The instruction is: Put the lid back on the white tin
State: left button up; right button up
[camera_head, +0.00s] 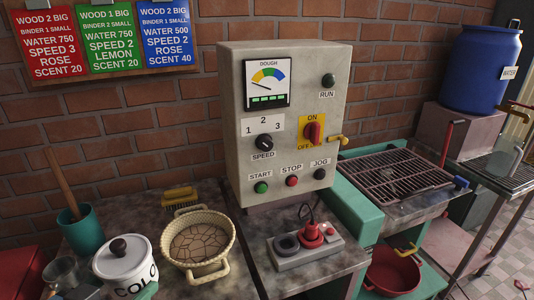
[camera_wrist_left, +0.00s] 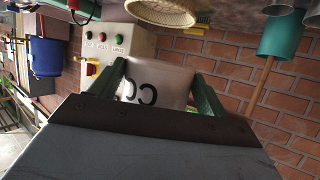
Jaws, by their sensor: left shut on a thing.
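The white tin (camera_head: 118,279) stands at the front left of the counter, with black letters on its side. A white lid with a dark round knob (camera_head: 118,246) shows on top of it; I cannot tell whether it is fully seated. In the left wrist view, which is upside down, the white tin (camera_wrist_left: 170,80) lies between the two green fingers of my left gripper (camera_wrist_left: 163,92). The gripper is shut on it. In the head view only a green finger part of it shows at the bottom edge, beside the tin. My right gripper is not in view.
A woven basket (camera_head: 224,265) of cracked brown material sits right of the tin. A teal cup (camera_head: 84,233) with a wooden stick, a metal cup (camera_head: 62,272) and a yellow brush (camera_head: 180,196) are nearby. The control box (camera_head: 290,130) stands behind.

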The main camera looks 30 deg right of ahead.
pick_arm(q)
jog(key=shift+c, duration=0.6)
jog(key=shift+a+f+y, duration=0.1)
jog(key=shift+a+y, duration=0.2)
jog(key=shift+a, duration=0.1)
jog(key=a+n+t+y, duration=0.3)
jog(key=a+n+y, duration=0.4)
jog(key=a, duration=0.6)
jog(key=shift+a+f+n+y, duration=0.35)
jog(key=shift+f+n+y, duration=0.05)
jog(key=shift+f+y, duration=0.1)
jog(key=shift+a+r, duration=0.1)
jog(key=shift+a, duration=0.2)
jog(key=c, duration=0.4)
